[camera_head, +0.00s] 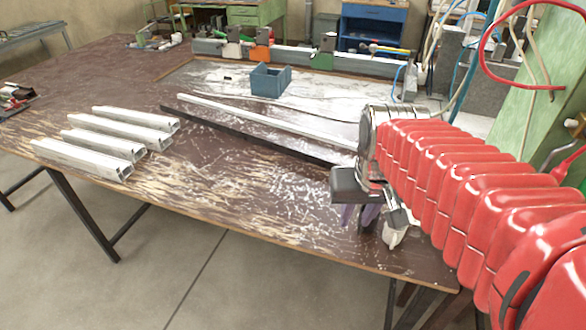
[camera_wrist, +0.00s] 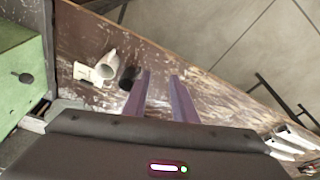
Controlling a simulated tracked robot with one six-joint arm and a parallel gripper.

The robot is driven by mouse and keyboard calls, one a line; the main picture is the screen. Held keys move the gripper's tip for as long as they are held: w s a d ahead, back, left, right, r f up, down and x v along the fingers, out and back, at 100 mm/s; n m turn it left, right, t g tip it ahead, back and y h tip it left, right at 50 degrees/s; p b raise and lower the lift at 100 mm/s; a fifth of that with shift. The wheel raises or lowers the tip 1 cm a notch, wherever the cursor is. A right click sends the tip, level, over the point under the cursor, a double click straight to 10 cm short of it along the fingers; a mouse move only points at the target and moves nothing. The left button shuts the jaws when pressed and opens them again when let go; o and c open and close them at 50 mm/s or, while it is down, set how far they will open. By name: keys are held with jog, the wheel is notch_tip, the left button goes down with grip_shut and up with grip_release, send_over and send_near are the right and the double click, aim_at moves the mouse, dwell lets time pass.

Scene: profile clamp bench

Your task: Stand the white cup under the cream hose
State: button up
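The white cup (camera_wrist: 107,66) is on the brown bench in the wrist view, left of my gripper's fingers and apart from them. In the head view the cup (camera_head: 394,236) shows near the bench's front edge, partly hidden by my gripper. My gripper (camera_wrist: 161,78) has two purple fingers set apart with bare bench between them. It is open and empty; in the head view my gripper (camera_head: 358,216) is low over the bench. A cream hose (camera_head: 433,45) hangs at the upper right of the head view among other hoses; its lower end is unclear.
A dark round object (camera_wrist: 130,76) and a flat white piece (camera_wrist: 84,72) lie beside the cup. Several metal profiles (camera_head: 120,130) lie at the left. A blue bin (camera_head: 270,80) stands at the back. A green panel (camera_head: 545,110) rises at the right.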

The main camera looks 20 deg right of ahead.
jog(key=s+a+r+n+t, duration=0.1)
jog(key=s+a+n+t, duration=0.1)
jog(key=s+a, duration=0.3)
jog(key=a+n, duration=0.1)
jog(key=a, duration=0.2)
jog(key=shift+y, duration=0.4)
jog(key=shift+o, duration=0.4)
jog(key=shift+r, duration=0.1)
jog(key=o, duration=0.3)
jog(key=shift+c, duration=1.1)
jog(key=shift+d, duration=0.1)
